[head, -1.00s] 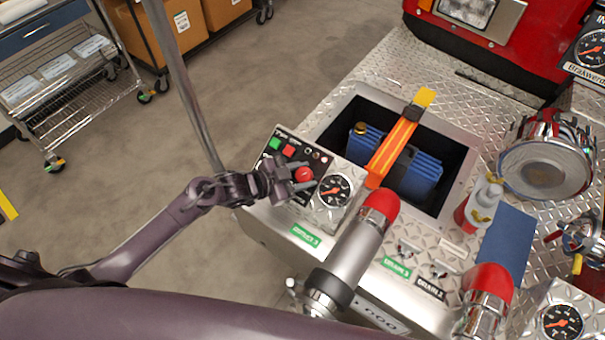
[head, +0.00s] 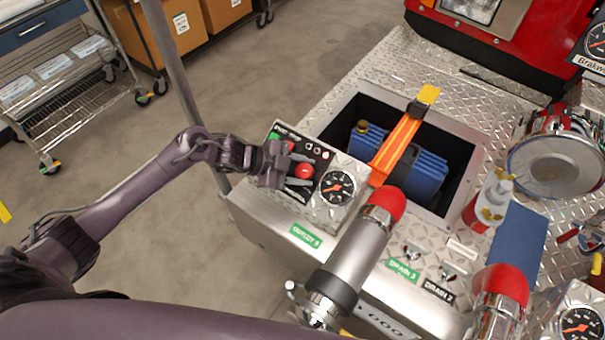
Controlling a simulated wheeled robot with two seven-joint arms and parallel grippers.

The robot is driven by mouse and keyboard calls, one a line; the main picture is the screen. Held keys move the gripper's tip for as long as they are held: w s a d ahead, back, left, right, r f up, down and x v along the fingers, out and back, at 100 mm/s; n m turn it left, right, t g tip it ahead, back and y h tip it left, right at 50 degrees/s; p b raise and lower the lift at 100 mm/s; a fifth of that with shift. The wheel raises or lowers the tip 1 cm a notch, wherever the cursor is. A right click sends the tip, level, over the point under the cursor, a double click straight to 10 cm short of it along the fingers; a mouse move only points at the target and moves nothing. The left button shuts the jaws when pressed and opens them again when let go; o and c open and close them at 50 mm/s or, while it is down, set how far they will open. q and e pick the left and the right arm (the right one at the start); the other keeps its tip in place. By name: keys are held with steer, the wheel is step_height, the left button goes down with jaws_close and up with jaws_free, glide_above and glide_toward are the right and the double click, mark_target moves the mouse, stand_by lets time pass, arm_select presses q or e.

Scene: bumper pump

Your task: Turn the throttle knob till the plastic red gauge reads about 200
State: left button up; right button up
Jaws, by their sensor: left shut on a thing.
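The red knob (head: 304,170) sits on a black control panel (head: 318,148) at the near left corner of the metal deck. My left gripper (head: 303,172) reaches in from the left, its fingers on either side of the knob, shut on it. Right beside the panel is a round gauge (head: 337,188) with a black face, white marks and an orange-red needle. The needle points toward the left; its exact reading is too small to tell. My right gripper is not in view.
A grey pipe with a red cap (head: 387,202) stands close to the gauge. Behind it, an orange strap (head: 398,145) crosses a recess with a blue battery-like box (head: 425,177). Another gauge (head: 581,324) is at lower right. Open floor lies left of the deck.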

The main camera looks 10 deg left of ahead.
arm_select(q)
steer(key=shift+m, duration=0.3)
steer(key=o, duration=0.7)
steer(key=shift+a, duration=0.1)
steer(key=b+v, duration=0.2)
steer(key=v, duration=0.5)
steer(key=shift+a+r, duration=0.25)
steer(key=shift+s+f, duration=0.1)
